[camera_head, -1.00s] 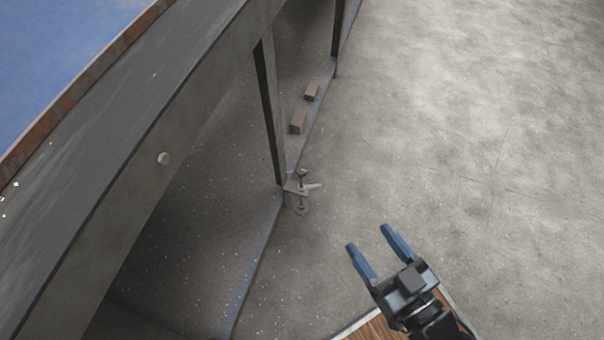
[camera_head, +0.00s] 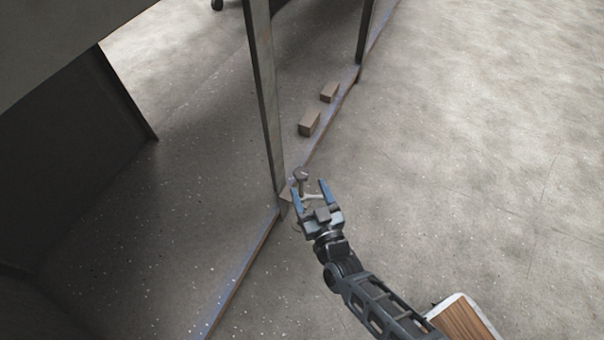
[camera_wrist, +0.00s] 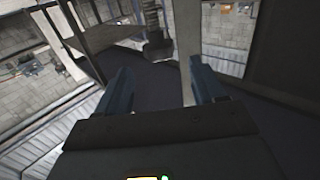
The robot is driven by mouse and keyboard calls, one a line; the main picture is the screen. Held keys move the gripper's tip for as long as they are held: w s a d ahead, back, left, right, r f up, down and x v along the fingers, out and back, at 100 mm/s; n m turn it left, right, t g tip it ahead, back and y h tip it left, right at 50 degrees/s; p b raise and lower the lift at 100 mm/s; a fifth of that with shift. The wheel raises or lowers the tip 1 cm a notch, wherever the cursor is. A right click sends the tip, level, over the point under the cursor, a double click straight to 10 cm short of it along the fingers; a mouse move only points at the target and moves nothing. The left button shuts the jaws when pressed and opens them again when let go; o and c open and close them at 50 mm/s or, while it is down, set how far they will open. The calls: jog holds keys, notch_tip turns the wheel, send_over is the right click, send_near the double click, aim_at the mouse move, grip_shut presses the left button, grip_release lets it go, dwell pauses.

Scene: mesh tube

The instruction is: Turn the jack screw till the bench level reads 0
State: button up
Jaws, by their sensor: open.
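The jack screw (camera_head: 301,174) stands at the foot of a bench leg (camera_head: 262,90), with its round head on top. Its lower part is mostly hidden behind my gripper. My gripper (camera_head: 310,188) is open, its two blue fingers spread just in front of the jack. I cannot tell whether they touch it. In the wrist view the open fingers (camera_wrist: 160,75) have nothing visible between them, and a dark ribbed post, perhaps the screw (camera_wrist: 151,22), stands beyond them. The bench (camera_head: 60,40) shows only its underside edge and legs. No level reading shows.
Two brown blocks (camera_head: 309,123) (camera_head: 329,92) lie along the floor rail (camera_head: 237,278) behind the jack. A dark panel (camera_head: 65,150) stands under the bench at left. A wood-topped piece (camera_head: 465,320) is at the bottom right. The floor at right is clear.

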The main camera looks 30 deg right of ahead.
aim_at(304, 179)
jog(key=w, duration=0.2)
jog(key=w+b, duration=0.1)
jog(key=w, duration=0.1)
jog(key=w+d, duration=0.1)
jog(key=w, duration=0.1)
jog(key=shift+w+b, duration=0.3)
jog(key=shift+b, duration=0.1)
jog(key=shift+c, duration=0.2)
jog(key=c, duration=0.9)
